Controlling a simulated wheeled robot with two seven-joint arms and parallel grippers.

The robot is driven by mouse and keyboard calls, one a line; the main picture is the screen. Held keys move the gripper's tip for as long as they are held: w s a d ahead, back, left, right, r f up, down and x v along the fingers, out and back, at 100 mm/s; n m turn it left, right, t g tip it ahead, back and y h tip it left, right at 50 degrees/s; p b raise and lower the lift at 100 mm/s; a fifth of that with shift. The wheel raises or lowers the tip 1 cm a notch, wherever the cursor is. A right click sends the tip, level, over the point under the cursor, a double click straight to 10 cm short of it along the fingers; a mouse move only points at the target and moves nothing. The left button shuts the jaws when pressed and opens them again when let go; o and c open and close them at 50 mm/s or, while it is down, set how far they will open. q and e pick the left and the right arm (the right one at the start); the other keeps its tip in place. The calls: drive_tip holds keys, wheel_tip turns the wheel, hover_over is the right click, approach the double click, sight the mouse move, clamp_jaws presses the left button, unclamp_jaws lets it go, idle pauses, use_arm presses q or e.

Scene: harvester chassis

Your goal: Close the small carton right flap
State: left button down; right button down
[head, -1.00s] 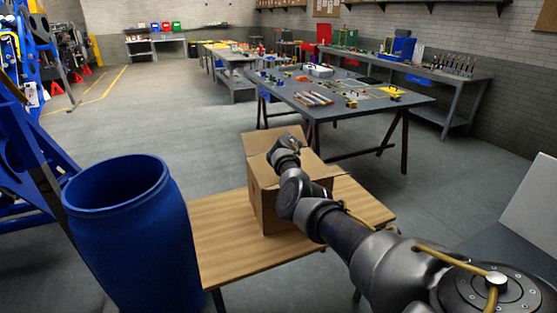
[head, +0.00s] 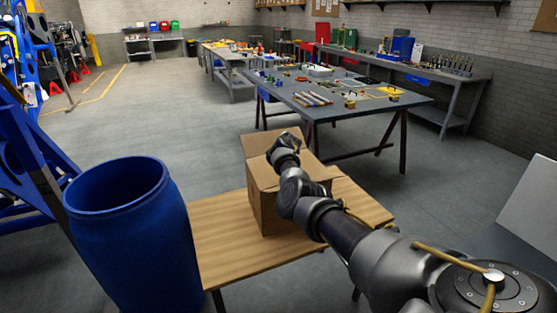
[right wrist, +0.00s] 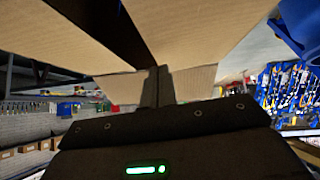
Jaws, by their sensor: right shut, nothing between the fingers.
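The small cardboard carton (head: 268,209) stands on a wooden-topped table, partly covered by my right arm. Its far flap (head: 257,142) stands raised, and part of a flap shows to the right of my arm. My right arm reaches over the carton's top, and its end (head: 286,147) is over the carton; the fingers are hard to make out there. In the right wrist view, my right gripper (right wrist: 155,86) is shut and empty, with cardboard panels (right wrist: 205,30) close around it. I cannot tell whether it touches one. My left gripper is not in view.
The wooden table (head: 225,245) has bare top left of the carton. A blue barrel (head: 135,240) stands close to its left edge. A grey workbench (head: 300,110) with parts stands behind. Open floor lies at the back left.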

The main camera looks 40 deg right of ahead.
drive_tip(key=shift+r, duration=0.1)
drive_tip(key=r+p, duration=0.5)
drive_tip(key=shift+w+a, duration=0.1)
drive_tip(key=shift+a, duration=0.1)
drive_tip(key=shift+s+f+b, duration=0.2)
drive_tip(key=shift+s+b, duration=0.2)
drive_tip(key=shift+b, duration=0.1)
drive_tip(key=v, duration=0.9)
drive_tip(key=shift+a+b, duration=0.25)
drive_tip(key=shift+b, duration=0.2)
drive_tip(key=shift+f, duration=0.1)
